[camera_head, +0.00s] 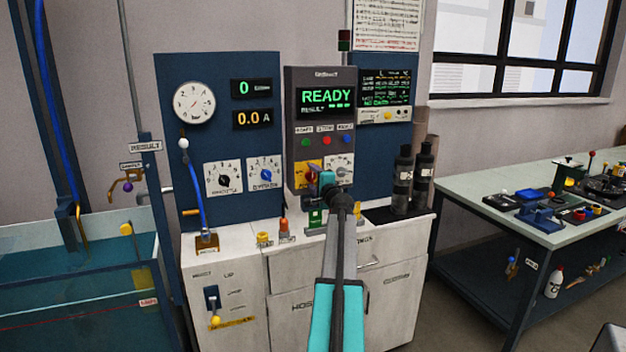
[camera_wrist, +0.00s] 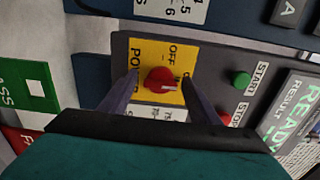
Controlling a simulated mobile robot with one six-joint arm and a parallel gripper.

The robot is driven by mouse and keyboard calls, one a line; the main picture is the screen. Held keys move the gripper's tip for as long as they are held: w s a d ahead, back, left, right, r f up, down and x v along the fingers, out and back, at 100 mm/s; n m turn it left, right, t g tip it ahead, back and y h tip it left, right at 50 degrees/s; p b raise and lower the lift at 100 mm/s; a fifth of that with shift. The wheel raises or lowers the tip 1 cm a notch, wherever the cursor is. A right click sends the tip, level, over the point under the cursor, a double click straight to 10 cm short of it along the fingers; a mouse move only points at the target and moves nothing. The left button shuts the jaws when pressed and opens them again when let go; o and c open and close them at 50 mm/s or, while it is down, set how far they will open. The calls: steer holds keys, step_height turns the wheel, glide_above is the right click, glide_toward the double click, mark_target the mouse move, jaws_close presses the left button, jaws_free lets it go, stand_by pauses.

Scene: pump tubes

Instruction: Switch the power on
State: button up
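The power switch is a red rotary knob (camera_wrist: 158,77) on a yellow plate (camera_wrist: 172,60) marked POWER and OFF. A second label is partly hidden by a finger. A pale mark shows on the knob; I cannot tell surely which label it points to. My gripper (camera_wrist: 160,80) is open, with one finger on each side of the knob and small gaps showing. In the head view my gripper (camera_head: 322,188) is at the lower left of the grey control box (camera_head: 318,78), covering most of the knob. The box's screen (camera_head: 326,97) is lit and reads READY.
Green (camera_wrist: 242,79) and red (camera_wrist: 224,119) buttons, marked START and STOP, sit close beside the plate. A white dial (camera_head: 340,168) is right of my gripper. Dark bottles (camera_head: 403,182) stand on the cabinet to the right.

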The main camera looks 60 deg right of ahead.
steer(key=shift+s+a, duration=0.1)
steer(key=shift+s, duration=0.05)
steer(key=b+v, duration=0.1)
steer(key=v, duration=1.2)
steer(key=shift+s+a, duration=0.2)
stand_by(0.4)
steer(key=shift+s, duration=0.1)
stand_by(0.5)
